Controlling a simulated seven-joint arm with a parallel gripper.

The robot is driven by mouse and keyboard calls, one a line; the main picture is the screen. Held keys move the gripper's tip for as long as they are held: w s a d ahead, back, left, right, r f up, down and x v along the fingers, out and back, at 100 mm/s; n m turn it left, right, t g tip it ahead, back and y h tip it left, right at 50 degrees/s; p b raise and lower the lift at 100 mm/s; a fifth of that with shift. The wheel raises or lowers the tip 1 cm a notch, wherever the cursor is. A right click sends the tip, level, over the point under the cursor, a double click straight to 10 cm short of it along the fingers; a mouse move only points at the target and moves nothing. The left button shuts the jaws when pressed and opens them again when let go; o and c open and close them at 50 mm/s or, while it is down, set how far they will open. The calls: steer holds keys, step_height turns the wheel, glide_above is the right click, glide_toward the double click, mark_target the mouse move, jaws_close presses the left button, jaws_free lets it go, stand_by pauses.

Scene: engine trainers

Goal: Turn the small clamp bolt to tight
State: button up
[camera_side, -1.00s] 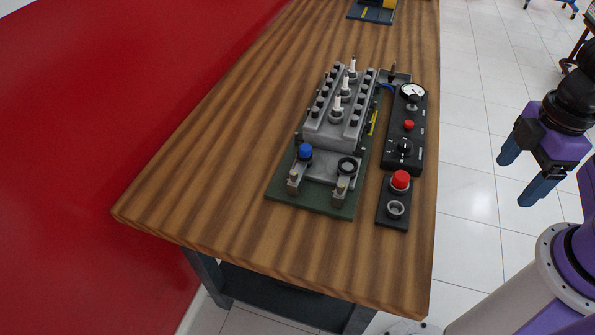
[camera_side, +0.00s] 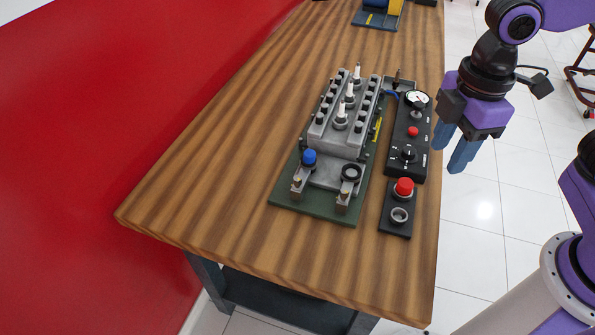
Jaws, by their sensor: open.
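The engine trainer (camera_side: 325,172) is a grey block on a green baseplate (camera_side: 283,200) on the wooden bench. Several dark bolt heads line its top, and white spark plugs (camera_side: 341,115) stand along the middle. Two small clamp-like posts stand at its front, a left one (camera_side: 297,184) and a right one (camera_side: 343,197). I cannot tell which fitting is the small clamp bolt or how tight it is. My gripper (camera_side: 450,160) is open and empty, fingers pointing down, just right of the bench edge and apart from the trainer.
A black panel (camera_side: 417,146) with a gauge and red button stands right of the engine. A smaller black box (camera_side: 393,222) with a red knob (camera_side: 404,187) is in front of it. A blue and yellow device (camera_side: 379,14) sits at the back. The bench (camera_side: 210,170) is clear on the left.

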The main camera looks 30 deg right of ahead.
mark_target(297, 178)
steer(key=w+a+r+n, duration=0.1)
steer(key=w+a+n, duration=0.5)
steer(key=w+a, duration=1.15)
steer(key=f, duration=1.7)
steer(key=shift+w+d, duration=0.1)
steer(key=shift+w, duration=0.2)
steer(key=shift+c, duration=0.3)
jaws_close()
